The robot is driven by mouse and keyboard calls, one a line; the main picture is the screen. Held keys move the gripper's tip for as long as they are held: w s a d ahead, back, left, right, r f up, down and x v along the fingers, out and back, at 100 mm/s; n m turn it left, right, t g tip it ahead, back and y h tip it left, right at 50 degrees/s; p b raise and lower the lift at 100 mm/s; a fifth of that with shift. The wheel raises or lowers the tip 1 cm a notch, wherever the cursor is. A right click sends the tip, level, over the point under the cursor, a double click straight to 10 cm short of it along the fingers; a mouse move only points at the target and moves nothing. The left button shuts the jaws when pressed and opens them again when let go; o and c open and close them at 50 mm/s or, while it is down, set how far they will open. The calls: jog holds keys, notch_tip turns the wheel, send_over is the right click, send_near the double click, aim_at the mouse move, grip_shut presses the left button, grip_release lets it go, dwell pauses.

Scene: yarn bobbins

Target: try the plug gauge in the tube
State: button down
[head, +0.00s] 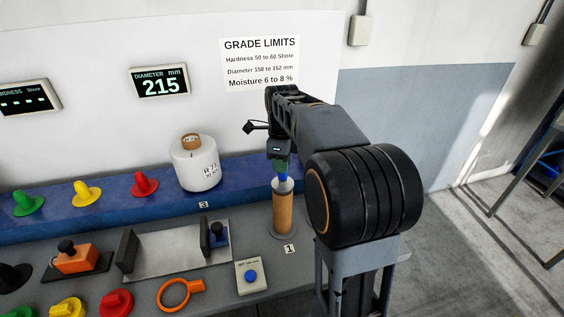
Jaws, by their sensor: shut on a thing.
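A brown tube (284,212) stands upright on a round grey base near the tag marked 1. My gripper (279,159) is directly above the tube, pointing down. The gauge's lower end meets the pale grey top of the tube in this view. I cannot tell how far, if at all, it is inside the tube.
A white yarn bobbin (196,168) stands on the blue shelf (111,208), left of the tube. A metal cradle (170,255), an orange ring (180,294) and a box with a blue button (251,277) lie nearby. The diameter display (159,82) reads 215.

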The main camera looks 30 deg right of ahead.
jog(key=shift+f+b, duration=0.7)
jog(key=shift+f, duration=0.35)
dwell(0.9)
jog(key=shift+r, duration=0.15)
jog(key=shift+r+p, duration=3.4)
jog(key=shift+r, duration=0.3)
jog(key=shift+s+f, duration=0.1)
